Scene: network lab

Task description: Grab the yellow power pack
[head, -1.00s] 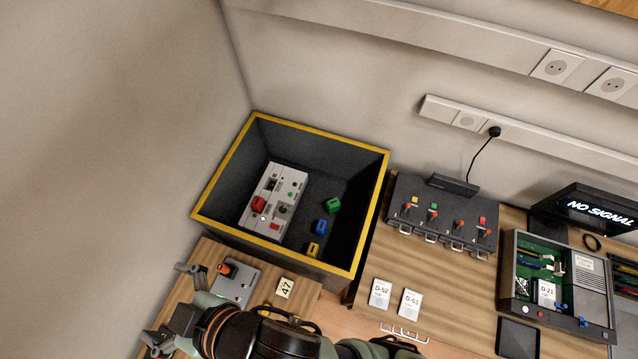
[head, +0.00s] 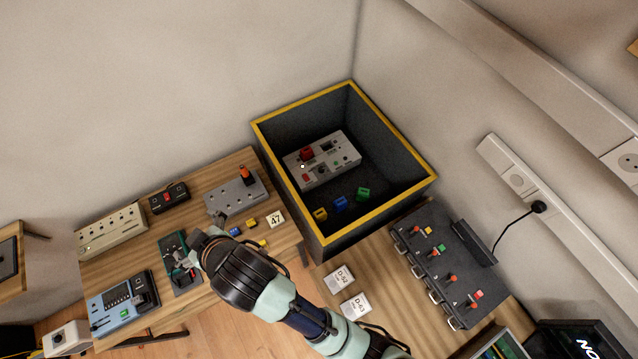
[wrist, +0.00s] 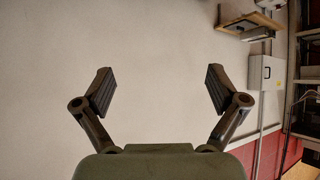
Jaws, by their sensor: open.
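A small yellow block (head: 320,214) lies in the dark, yellow-rimmed bin (head: 402,215), beside a blue block (head: 340,203) and a green block (head: 363,194). Two more small yellow pieces, an upper one (head: 251,222) and a lower one (head: 262,243), lie on the left wooden table near the arm. I cannot tell which yellow piece is the power pack. My gripper (wrist: 160,82) is open and empty in the wrist view, facing a bare wall. In the head view its end shows small over the left table, left of the bin and apart from these yellow pieces.
A grey box with a red part (head: 322,160) lies in the bin. A grey unit with an orange lever (head: 236,197), a number card (head: 276,219) and several devices stand on the left table. A dark switch panel (head: 440,265) is right of the bin. Shelves show at right in the wrist view.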

